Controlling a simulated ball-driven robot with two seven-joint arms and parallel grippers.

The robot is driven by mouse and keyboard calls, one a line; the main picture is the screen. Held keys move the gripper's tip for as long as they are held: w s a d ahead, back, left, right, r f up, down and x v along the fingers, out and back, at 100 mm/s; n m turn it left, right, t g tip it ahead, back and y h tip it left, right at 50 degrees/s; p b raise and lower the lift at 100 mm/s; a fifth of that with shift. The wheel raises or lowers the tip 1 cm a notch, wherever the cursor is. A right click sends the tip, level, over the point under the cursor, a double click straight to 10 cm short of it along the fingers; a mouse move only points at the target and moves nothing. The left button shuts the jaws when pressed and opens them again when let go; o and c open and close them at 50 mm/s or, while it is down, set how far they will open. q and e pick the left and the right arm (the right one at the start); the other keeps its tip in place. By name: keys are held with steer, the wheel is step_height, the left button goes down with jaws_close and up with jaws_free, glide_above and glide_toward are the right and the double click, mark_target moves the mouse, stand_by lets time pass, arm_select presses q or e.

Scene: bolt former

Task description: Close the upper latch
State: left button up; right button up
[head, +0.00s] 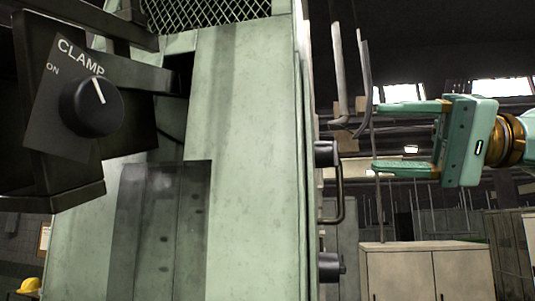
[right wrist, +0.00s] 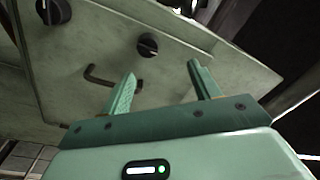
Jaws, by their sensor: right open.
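The upper latch (head: 326,153) is a dark round knob on the right side of the pale green machine, seen side-on in the head view. In the right wrist view it appears to be the nearer dark knob (right wrist: 148,45), with a light line across its face. My right gripper (head: 379,136) is open and empty, to the right of the upper latch and apart from it, fingers pointing left. In the right wrist view its fingers (right wrist: 163,72) spread below the knob. Whether the latch is closed I cannot tell. My left gripper is not in view.
A lower latch knob (head: 331,267) and a bent handle (head: 340,195) stick out from the same machine side. A CLAMP panel (head: 62,110) with a black knob is at the left. Cabinets (head: 425,270) stand behind. The space between gripper and machine looks free.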

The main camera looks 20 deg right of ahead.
mark_target(327, 154)
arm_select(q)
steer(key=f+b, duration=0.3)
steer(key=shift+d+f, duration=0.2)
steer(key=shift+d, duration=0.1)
arm_select(e)
steer(key=w+a+f+m, duration=0.1)
steer(key=w+a+m, duration=0.3)
steer(key=a+m, duration=0.2)
steer(key=shift+f+m+h, duration=0.3)
steer(key=shift+m+h, duration=0.1)
steer(key=shift+m, duration=0.4)
steer(key=shift+s+a, duration=0.1)
steer(key=shift+a, duration=0.05)
steer(key=shift+c, duration=0.3)
